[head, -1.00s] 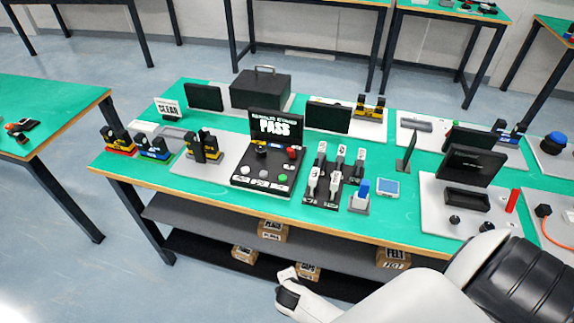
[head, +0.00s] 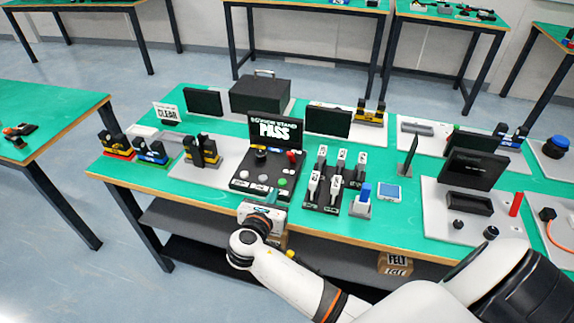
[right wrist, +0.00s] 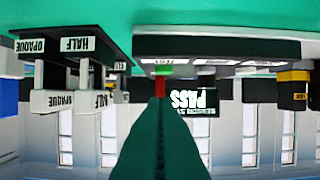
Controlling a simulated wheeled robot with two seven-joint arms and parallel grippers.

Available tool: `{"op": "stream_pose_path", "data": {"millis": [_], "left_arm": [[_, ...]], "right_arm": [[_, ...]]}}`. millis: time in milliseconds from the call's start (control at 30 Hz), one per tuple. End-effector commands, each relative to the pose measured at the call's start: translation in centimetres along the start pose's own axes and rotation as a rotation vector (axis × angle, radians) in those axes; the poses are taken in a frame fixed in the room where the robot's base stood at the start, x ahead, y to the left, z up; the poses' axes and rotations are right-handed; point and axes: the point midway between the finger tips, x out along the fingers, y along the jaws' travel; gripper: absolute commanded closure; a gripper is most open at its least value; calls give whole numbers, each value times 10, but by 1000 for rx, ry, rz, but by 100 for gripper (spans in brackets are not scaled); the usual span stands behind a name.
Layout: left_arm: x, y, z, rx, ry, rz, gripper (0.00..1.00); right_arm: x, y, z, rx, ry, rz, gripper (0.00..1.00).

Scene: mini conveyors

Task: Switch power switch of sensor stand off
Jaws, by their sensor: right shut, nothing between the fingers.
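The sensor stand (head: 240,182) is a black panel on the green table, with a dark screen (head: 275,130) reading PASS. A small red switch (head: 292,157) stands up at its right rear, behind a row of round buttons. My right gripper (head: 272,198) is at the stand's front edge, with its teal fingers pointing toward the panel. In the right wrist view, which is upside down, the closed fingers (right wrist: 159,102) are empty. The red switch (right wrist: 159,85) shows just beyond their tips, partly hidden. I cannot tell whether they touch. My left gripper is not in view.
A rack of several labelled paddles (head: 323,190) stands right of the stand; its paddles also show in the right wrist view (right wrist: 88,98). A blue-topped block (head: 362,198) is beyond it. Black-and-yellow sensors (head: 204,150) stand to the left. A dark case (head: 260,93) is behind.

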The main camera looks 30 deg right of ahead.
Motion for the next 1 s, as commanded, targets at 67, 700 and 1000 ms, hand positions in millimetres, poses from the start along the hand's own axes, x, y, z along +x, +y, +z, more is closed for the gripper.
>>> {"op": "stream_pose_path", "data": {"millis": [67, 700, 1000], "left_arm": [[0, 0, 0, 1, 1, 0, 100], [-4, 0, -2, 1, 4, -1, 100], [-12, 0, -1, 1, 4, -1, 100]], "right_arm": [[0, 0, 0, 0, -1, 0, 100], [74, 1, 0, 2, -1, 3, 100], [118, 0, -19, 5, -2, 1, 100]]}}
